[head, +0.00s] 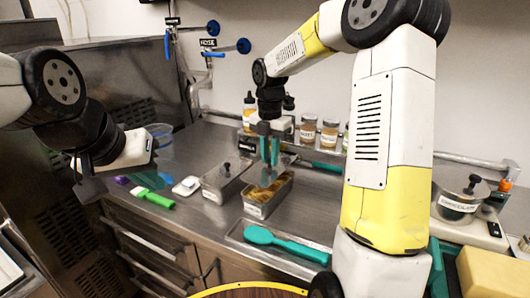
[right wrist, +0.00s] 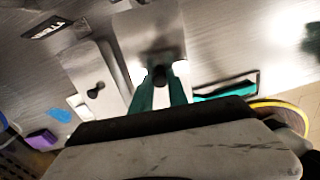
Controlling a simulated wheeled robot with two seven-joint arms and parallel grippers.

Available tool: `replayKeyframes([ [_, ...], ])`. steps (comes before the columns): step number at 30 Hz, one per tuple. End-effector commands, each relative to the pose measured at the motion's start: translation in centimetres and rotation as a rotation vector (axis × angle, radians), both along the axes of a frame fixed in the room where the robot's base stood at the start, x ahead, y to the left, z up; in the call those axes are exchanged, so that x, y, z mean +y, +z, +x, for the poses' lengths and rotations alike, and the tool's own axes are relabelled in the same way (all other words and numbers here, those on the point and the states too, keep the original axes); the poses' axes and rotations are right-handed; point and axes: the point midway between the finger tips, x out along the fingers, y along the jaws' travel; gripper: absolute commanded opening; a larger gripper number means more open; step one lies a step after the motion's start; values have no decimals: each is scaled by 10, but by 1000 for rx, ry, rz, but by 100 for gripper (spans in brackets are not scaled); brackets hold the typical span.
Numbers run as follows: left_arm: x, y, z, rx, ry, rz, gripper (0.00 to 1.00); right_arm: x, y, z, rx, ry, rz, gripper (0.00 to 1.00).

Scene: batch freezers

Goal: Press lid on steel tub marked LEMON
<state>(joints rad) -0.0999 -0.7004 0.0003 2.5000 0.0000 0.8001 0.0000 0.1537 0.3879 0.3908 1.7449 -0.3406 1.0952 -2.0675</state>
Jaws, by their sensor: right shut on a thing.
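An open steel tub (head: 284,190) with yellow contents stands on the counter; its front label is too small to read. My right gripper (head: 269,160) is above its back part, with teal fingers pointing down. In the right wrist view, the fingers (right wrist: 160,82) are shut on the dark knob of a steel lid (right wrist: 146,30). The lid also shows partly behind the fingers in the head view (head: 286,161), above the tub's far end. It looks apart from the rim, but the gap is hard to judge.
A second steel tub (head: 222,184), lidded with a black knob, stands close left of the open one. A teal spatula (head: 285,243) lies in front on a tray. A green-handled tool (head: 153,198) lies left. Jars (head: 308,130) line the back; a lidded round pot (head: 459,202) stands right.

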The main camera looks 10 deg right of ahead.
Motion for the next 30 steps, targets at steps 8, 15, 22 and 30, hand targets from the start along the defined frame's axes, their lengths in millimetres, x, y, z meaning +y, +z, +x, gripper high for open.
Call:
replayKeyframes([
  [8,0,0,0,0,0,0,0,0,-29,-1,2,1,1,0],
  [15,0,0,0,0,0,0,0,0,-44,-1,1,0,0,0],
  [22,0,0,0,0,0,0,0,0,-49,0,1,0,1,0],
  [30,0,0,0,0,0,0,0,0,-48,0,1,0,1,0],
])
